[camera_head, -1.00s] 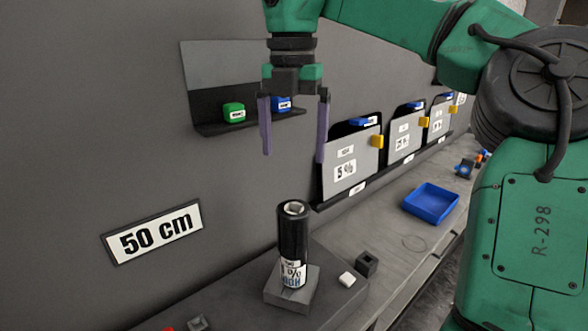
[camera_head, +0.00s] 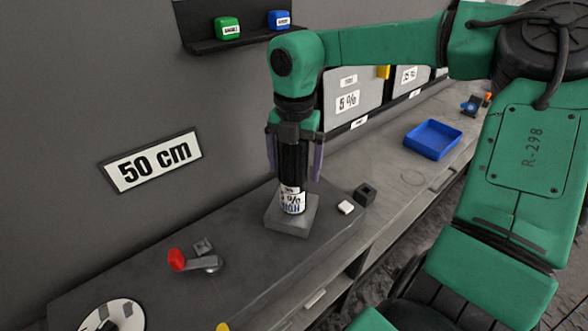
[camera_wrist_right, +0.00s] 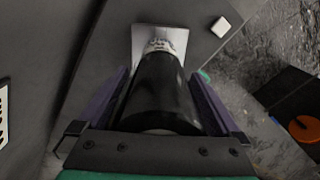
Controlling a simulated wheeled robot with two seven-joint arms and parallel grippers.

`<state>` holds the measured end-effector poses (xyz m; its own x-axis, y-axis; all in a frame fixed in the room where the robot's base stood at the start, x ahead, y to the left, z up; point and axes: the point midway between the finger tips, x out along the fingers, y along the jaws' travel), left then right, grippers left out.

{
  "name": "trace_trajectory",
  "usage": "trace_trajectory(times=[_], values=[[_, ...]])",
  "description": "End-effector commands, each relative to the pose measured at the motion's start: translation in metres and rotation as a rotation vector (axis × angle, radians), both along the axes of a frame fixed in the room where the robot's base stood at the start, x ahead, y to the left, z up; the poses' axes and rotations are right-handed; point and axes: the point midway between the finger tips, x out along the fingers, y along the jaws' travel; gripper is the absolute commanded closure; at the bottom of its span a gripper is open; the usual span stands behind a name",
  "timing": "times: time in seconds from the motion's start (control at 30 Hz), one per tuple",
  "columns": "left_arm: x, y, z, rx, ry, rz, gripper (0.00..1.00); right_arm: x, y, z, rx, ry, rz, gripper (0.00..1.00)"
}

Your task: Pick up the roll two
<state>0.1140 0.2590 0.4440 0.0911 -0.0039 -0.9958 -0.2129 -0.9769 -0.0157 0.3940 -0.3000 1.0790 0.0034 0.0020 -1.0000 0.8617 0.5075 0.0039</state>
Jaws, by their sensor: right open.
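A black roll (camera_head: 292,186) with a white label near its bottom stands upright on a grey square block (camera_head: 291,222) on the bench. My right gripper (camera_head: 295,172) points straight down over it, with one purple finger on each side of the roll. In the right wrist view the roll (camera_wrist_right: 160,92) lies between the two spread fingers, and the gripper is open around it. A dark gap shows beside the roll there. The label is partly readable, with a "%" sign. My left gripper is not in view.
A white cube (camera_head: 346,207) and a small dark block (camera_head: 365,194) sit right of the stand. A blue tray (camera_head: 433,139) lies farther right. A red-handled part (camera_head: 178,260) is at the left.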

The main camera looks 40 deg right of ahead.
Motion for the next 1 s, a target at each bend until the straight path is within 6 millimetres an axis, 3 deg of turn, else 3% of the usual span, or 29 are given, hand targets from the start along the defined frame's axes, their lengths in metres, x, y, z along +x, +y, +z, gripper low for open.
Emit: trace_trajectory(times=[0.1, 0.37, 0.77, 1.0], values=[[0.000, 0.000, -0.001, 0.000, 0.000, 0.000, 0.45, 0.000, 0.000, 0.000, 0.000, 0.000, 0.000, 0.00], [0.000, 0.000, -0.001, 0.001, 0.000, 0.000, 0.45, 0.000, 0.000, 0.000, 0.000, 0.000, 0.000, 0.99], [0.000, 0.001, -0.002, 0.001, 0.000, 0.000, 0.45, 0.001, 0.000, 0.010, 0.000, -0.004, -0.001, 1.00], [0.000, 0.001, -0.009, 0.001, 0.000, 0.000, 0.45, 0.002, 0.000, 0.054, -0.003, -0.007, -0.002, 1.00]])
